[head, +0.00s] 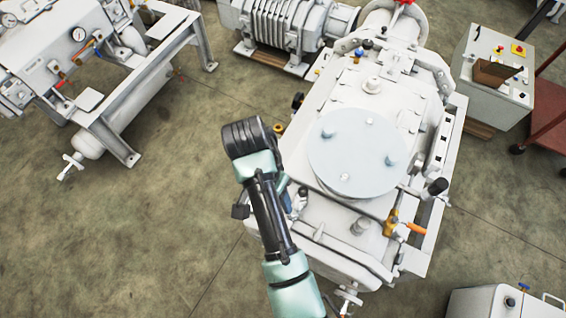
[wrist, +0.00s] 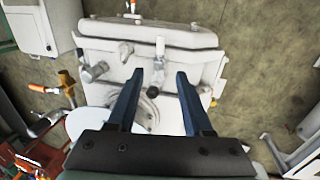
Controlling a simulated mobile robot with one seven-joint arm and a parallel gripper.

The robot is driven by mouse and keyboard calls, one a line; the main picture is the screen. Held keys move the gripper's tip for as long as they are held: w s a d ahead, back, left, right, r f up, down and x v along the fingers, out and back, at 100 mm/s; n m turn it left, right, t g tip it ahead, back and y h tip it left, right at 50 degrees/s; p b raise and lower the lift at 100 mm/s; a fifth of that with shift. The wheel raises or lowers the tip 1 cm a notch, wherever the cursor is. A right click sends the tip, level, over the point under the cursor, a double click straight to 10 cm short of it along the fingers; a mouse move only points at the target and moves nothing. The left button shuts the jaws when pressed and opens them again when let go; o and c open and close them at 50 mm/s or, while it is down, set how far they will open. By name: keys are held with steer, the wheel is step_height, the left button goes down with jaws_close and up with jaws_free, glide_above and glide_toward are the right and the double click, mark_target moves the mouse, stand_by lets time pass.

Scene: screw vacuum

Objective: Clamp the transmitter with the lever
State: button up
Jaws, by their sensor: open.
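In the wrist view my gripper (wrist: 157,75) is open, its two dark blue fingers apart and nothing held between them. A small dark round knob (wrist: 153,92) shows between the fingers, low on the white machine. A short white upright handle (wrist: 160,48) shows beyond the fingertips. A lever with an orange handle (head: 415,229) and brass body (head: 390,222) sits at the machine's lower right in the head view. I cannot tell for sure which part is the transmitter. In the head view my arm hides most of the gripper at the machine's left side.
The large white vacuum machine (head: 340,110) carries a round pale plate (head: 330,150) on top. Another machine on a frame (head: 105,110) stands at the left. A control box (head: 490,85) stands at the right. Open floor (head: 140,240) lies left of my arm.

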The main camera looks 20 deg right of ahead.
steer(key=f, duration=0.4)
steer(key=s+d+f+b, duration=0.1)
steer(key=f, duration=0.3)
steer(key=s+f, duration=0.1)
steer(key=f, duration=0.3)
steer(key=shift+d+f, duration=0.25)
steer(key=shift+f, duration=0.05)
jaws_close()
